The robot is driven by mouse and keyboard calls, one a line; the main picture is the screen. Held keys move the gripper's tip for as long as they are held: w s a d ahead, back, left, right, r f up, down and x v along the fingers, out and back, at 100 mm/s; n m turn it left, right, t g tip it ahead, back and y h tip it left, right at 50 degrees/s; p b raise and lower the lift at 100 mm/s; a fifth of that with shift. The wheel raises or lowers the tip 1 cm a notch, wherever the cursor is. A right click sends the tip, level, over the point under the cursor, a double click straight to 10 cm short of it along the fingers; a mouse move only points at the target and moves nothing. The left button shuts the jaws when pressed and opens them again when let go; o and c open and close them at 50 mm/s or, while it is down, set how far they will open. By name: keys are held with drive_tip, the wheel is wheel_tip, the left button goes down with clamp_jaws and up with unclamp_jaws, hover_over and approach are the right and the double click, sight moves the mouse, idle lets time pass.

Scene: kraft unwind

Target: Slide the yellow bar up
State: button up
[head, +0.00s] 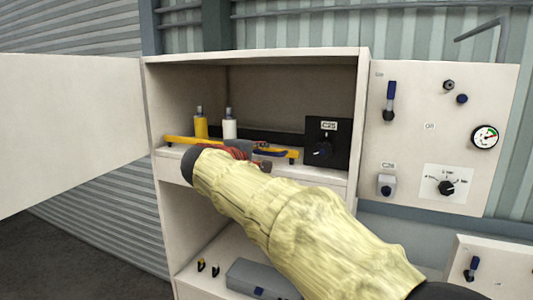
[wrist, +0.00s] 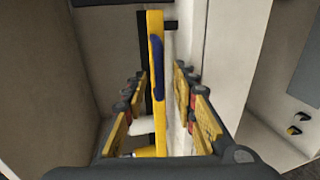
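The yellow bar (head: 180,140) runs level across the front of the cabinet's upper compartment in the head view, its middle hidden by my arm and gripper. In the wrist view the yellow bar (wrist: 160,126) runs top to bottom, with a blue grip strip (wrist: 157,55) on it. My gripper (wrist: 161,80) is open, with one finger on each side of the bar. Gaps show between the bar and both fingers, so it is not clamped. In the head view my gripper (head: 248,150) is at the bar's middle, mostly hidden by my yellow-sleeved arm.
A yellow bottle (head: 201,128) and a white bottle (head: 230,130) stand behind the bar. A black dial box (head: 340,135) is at the compartment's right. The open door (head: 70,125) is left; a control panel (head: 415,125) is right. A grey box (head: 258,279) lies on the lower shelf.

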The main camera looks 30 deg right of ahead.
sight(268, 154)
drive_tip(key=x, duration=0.4)
drive_tip(key=shift+d+r, duration=0.1)
drive_tip(key=shift+s, duration=0.1)
drive_tip(key=shift+c, duration=0.3)
clamp_jaws()
idle(0.5)
